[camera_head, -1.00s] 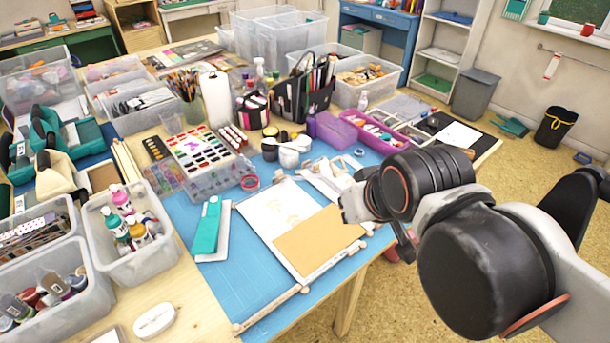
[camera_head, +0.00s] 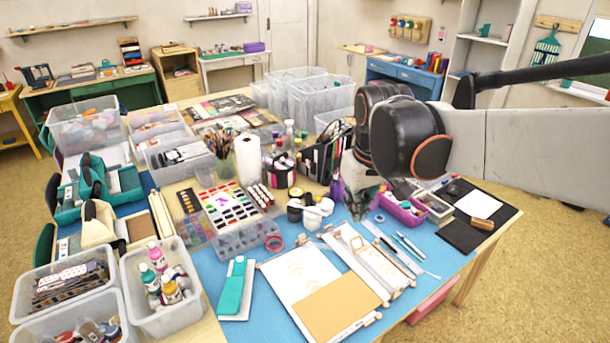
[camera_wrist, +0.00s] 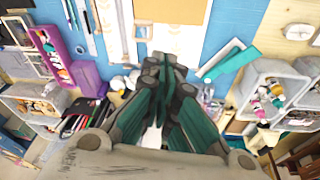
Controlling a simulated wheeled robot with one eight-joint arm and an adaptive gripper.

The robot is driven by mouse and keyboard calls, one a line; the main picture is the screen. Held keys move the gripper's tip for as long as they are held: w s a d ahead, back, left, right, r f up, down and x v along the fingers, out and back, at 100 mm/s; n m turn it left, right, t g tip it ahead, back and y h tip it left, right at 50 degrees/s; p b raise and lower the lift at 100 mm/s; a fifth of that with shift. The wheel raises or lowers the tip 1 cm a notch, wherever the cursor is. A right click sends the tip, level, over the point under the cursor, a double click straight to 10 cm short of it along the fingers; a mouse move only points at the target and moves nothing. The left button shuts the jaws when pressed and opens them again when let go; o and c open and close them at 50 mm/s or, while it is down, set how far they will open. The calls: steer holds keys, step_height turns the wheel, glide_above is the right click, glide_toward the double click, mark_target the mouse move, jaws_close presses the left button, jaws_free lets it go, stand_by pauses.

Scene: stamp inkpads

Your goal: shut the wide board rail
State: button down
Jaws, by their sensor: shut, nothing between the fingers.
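The wide board (camera_head: 284,277) lies on the blue mat, with white paper and a tan sheet on it. A bit of its pale wooden rail (camera_head: 360,325) shows along the near edge, at the bottom of the head view. The rest of the rail is cut off below the picture. My gripper (camera_wrist: 165,66) is shut and empty, seen in the wrist view with its fingertips toward the boards. It is above the table, apart from the rail. In the head view my arm mostly hides it. The tan sheet also shows in the wrist view (camera_wrist: 184,14).
A narrower board with wooden rails (camera_head: 362,250) lies right of the wide board. A teal stapler-like tool (camera_head: 235,287) lies to its left. A paint case (camera_head: 232,222), cups (camera_head: 312,217) and a purple tray (camera_head: 400,212) stand behind. Bins crowd the left.

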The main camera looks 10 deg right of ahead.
steer(key=w+d+n+g+p, duration=0.2)
steer(key=w+g+p, duration=0.2)
steer(key=w+p, duration=0.6)
step_height(320, 180, down, 12)
steer(key=s+b, duration=0.2)
steer(key=b, duration=0.2)
steer(key=shift+d+f, duration=0.15)
steer(key=shift+s, duration=0.1)
steer(key=s+d+f+t+b, duration=0.1)
steer(key=s+f+b, duration=0.3)
steer(key=f, duration=0.3)
steer(key=s+d+f+t+y+b, duration=0.1)
steer(key=s+d+f+b, duration=0.1)
steer(key=s+f+b, duration=0.2)
steer(key=s+d+f+t+b, duration=0.1)
steer(key=s+f+b, duration=0.3)
steer(key=f+b, duration=0.5)
steer(key=shift+s+d+f, duration=0.1)
steer(key=shift+d+f, duration=0.35)
steer(key=shift+d, duration=0.1)
